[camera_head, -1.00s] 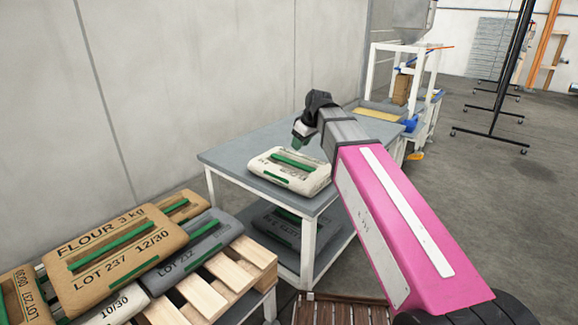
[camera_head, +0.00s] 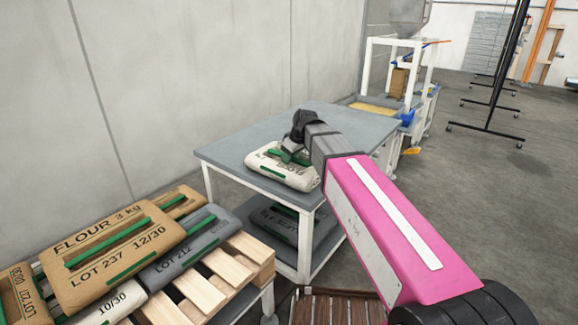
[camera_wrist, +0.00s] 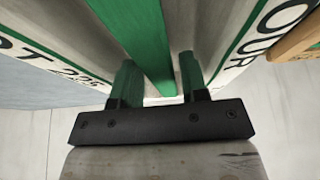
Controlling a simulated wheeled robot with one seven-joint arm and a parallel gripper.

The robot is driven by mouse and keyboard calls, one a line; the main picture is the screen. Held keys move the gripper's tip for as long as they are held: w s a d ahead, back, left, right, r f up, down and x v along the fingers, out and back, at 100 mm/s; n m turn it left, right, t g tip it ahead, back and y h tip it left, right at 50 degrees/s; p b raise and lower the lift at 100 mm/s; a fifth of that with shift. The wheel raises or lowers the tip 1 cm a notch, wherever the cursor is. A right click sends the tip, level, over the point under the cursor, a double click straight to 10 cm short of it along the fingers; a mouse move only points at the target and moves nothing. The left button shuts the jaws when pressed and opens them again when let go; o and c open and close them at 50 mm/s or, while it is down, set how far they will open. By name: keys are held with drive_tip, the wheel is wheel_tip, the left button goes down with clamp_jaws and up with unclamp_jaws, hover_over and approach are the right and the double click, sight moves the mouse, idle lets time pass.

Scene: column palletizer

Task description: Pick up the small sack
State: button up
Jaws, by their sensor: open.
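The small sack (camera_head: 272,174) is off-white with green strips and dark print. It lies flat on the front part of the grey table in the head view. My gripper (camera_head: 289,156) is right above it, partly hiding its top. In the wrist view the sack's pale face (camera_wrist: 65,32) fills much of the upper picture, with a green strip (camera_wrist: 141,38) across it. My gripper (camera_wrist: 158,74) is open there, with one finger on each side of that strip. Whether the fingers touch the sack cannot be told.
The grey table (camera_head: 325,120) has free room behind the sack. A dark sack (camera_head: 283,220) lies on its lower shelf. Brown flour sacks (camera_head: 105,262) and a grey sack (camera_head: 190,250) lie on a wooden pallet (camera_head: 205,293) at the lower left. A wall stands behind.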

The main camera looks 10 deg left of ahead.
drive_tip(key=shift+w+a+f, duration=0.15)
drive_tip(key=shift+a+f, duration=0.1)
drive_tip(key=shift+f, duration=0.35)
clamp_jaws()
drive_tip(key=shift+r, duration=0.1)
drive_tip(key=shift+r, duration=0.1)
